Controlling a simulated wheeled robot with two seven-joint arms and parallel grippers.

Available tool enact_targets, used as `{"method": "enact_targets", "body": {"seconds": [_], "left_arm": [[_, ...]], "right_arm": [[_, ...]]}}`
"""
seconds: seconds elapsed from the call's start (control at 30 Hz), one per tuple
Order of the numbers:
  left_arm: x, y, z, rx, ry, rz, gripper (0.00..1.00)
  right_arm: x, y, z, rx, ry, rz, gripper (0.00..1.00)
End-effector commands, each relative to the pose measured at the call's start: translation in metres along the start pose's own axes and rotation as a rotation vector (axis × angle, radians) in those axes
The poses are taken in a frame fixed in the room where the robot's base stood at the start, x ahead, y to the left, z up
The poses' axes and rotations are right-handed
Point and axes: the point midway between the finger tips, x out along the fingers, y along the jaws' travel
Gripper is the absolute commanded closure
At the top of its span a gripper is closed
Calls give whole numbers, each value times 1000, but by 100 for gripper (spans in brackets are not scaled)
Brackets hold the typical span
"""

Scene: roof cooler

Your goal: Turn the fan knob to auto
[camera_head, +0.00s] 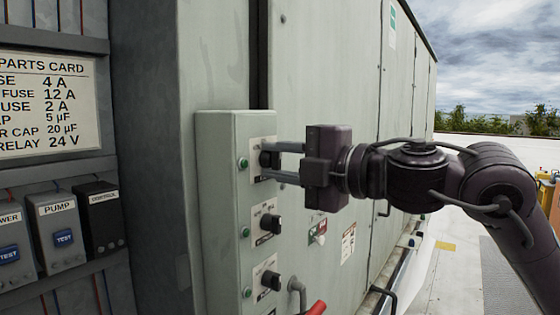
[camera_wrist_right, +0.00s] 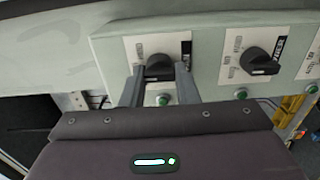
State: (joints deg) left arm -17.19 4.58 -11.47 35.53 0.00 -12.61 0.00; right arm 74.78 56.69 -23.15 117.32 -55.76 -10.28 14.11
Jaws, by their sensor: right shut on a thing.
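A grey-green control box (camera_head: 222,190) carries a column of black rotary knobs on white plates. My right gripper (camera_head: 270,160) is shut on the top knob (camera_head: 265,159), its two fingers on either side of it. In the right wrist view, the same knob (camera_wrist_right: 159,68) sits between the fingers (camera_wrist_right: 158,82). The lettering on its plate is partly hidden by the fingers and too small to read, so I cannot tell its setting. A middle knob (camera_head: 271,223) and a lower knob (camera_head: 270,280) are free. My left gripper is not in view.
Green buttons or lamps (camera_head: 243,163) sit beside the knobs. A parts card (camera_head: 50,105) and fuse modules (camera_head: 60,235) are at the left. A red-handled lever (camera_head: 317,308) is below the box. Open roof (camera_head: 440,285) lies at the right.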

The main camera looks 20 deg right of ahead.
Motion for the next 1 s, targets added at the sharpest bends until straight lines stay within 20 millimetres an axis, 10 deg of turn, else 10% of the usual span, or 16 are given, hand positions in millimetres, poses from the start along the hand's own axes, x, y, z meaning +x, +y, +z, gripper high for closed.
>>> {"method": "enact_targets", "body": {"seconds": [1.0], "left_arm": [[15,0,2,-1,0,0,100]], "right_arm": [[0,-4,0,-592,2,-1,95]]}}
